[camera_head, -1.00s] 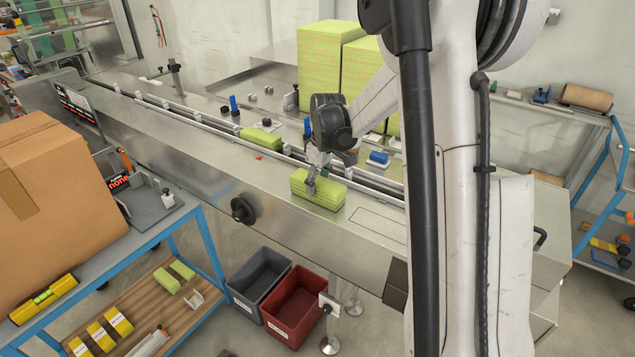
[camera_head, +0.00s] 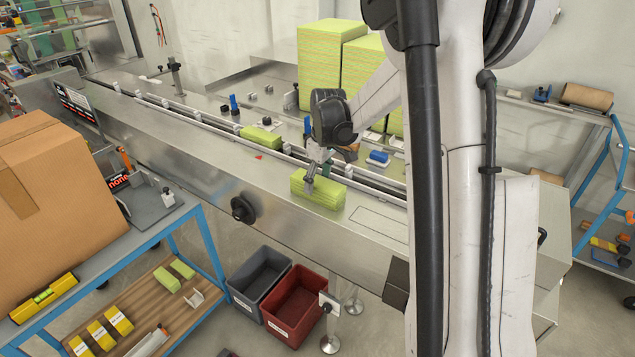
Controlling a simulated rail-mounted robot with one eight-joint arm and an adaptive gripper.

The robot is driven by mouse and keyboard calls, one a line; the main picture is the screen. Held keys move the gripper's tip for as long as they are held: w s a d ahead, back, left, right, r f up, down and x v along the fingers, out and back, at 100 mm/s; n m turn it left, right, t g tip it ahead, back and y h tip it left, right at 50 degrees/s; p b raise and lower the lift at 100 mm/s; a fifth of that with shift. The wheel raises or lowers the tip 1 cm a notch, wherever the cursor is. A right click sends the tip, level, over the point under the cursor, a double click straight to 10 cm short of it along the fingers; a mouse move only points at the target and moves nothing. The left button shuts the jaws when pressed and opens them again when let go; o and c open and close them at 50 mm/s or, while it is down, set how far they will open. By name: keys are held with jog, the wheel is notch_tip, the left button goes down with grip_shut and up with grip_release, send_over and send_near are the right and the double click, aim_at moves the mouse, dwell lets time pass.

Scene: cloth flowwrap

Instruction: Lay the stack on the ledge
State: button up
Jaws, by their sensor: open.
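A yellow-green stack of cloths (camera_head: 320,190) lies flat on the steel front ledge (camera_head: 215,165) of the conveyor machine, near its right part. The far finger is hidden, so I cannot tell whether the gripper touches the stack. Another green stack (camera_head: 260,138) lies farther left in the conveyor channel.
Tall green stacks (camera_head: 327,66) stand behind the conveyor. A grey bin (camera_head: 260,282) and a red bin (camera_head: 296,302) stand on the floor below the ledge. A cardboard box (camera_head: 55,205) sits on the blue-framed bench at left. The ledge left of the stack is clear.

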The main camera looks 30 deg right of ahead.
aim_at(322, 182)
notch_tip(322, 182, up, 10)
jog(key=s, duration=0.1)
jog(key=s+a+r+m+t, duration=0.1)
jog(key=s+a+r, duration=0.4)
jog(key=s, duration=0.1)
jog(key=s+a+m+t, duration=0.1)
jog(key=s+a, duration=0.2)
jog(key=s, duration=0.4)
jog(key=s+a+f+m+t, duration=0.1)
jog(key=s+a+m+t, duration=0.1)
jog(key=s+a, duration=0.2)
jog(key=s+a+m+t, duration=0.1)
jog(key=s+a, duration=0.3)
jog(key=s, duration=0.7)
jog(key=shift+f+m+t+h, duration=0.25)
jog(key=shift+m+t+h, duration=0.05)
jog(key=shift+t, duration=0.2)
jog(key=shift+b, duration=0.3)
notch_tip(322, 182, down, 5)
jog(key=b, duration=0.5)
